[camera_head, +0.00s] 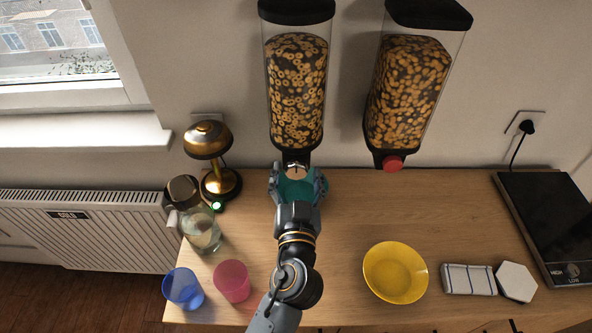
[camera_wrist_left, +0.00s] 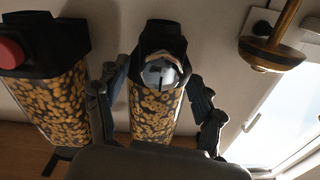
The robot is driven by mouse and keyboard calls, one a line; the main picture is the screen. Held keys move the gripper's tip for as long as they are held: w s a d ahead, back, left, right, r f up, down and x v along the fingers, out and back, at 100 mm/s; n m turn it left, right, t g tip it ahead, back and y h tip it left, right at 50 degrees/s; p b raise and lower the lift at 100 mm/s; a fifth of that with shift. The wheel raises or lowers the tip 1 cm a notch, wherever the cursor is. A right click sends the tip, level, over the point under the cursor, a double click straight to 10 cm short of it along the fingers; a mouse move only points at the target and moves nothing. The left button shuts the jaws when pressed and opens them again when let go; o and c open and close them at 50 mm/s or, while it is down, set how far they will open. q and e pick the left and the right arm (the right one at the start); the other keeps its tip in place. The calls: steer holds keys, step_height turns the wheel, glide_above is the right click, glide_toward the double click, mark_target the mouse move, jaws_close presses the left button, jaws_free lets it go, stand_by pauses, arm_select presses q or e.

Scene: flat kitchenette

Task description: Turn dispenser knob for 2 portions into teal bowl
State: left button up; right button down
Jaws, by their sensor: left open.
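Two cereal dispensers hang on the wall. The left dispenser (camera_head: 296,90) has a pale, silvery knob (camera_head: 294,170) at its base, and the right dispenser (camera_head: 408,95) has a red knob (camera_head: 393,163). The teal bowl (camera_head: 296,189) stands on the counter under the left dispenser, partly hidden by my left gripper (camera_head: 297,178). That gripper is open, with its fingers on either side of the pale knob. In the left wrist view, the same knob (camera_wrist_left: 159,73) shows between the spread fingers; I cannot tell whether they touch it. My right gripper is not in view.
A brass lamp (camera_head: 208,141), a glass jug (camera_head: 202,235), a blue cup (camera_head: 183,289) and a pink cup (camera_head: 232,281) stand at the left. A yellow bowl (camera_head: 395,273), folded cloth (camera_head: 468,279), white hexagonal piece (camera_head: 516,281) and black hob (camera_head: 553,225) are at the right.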

arm_select(q)
steer(key=shift+c, duration=0.4)
steer(key=c, duration=1.1)
steer(key=shift+o, duration=0.2)
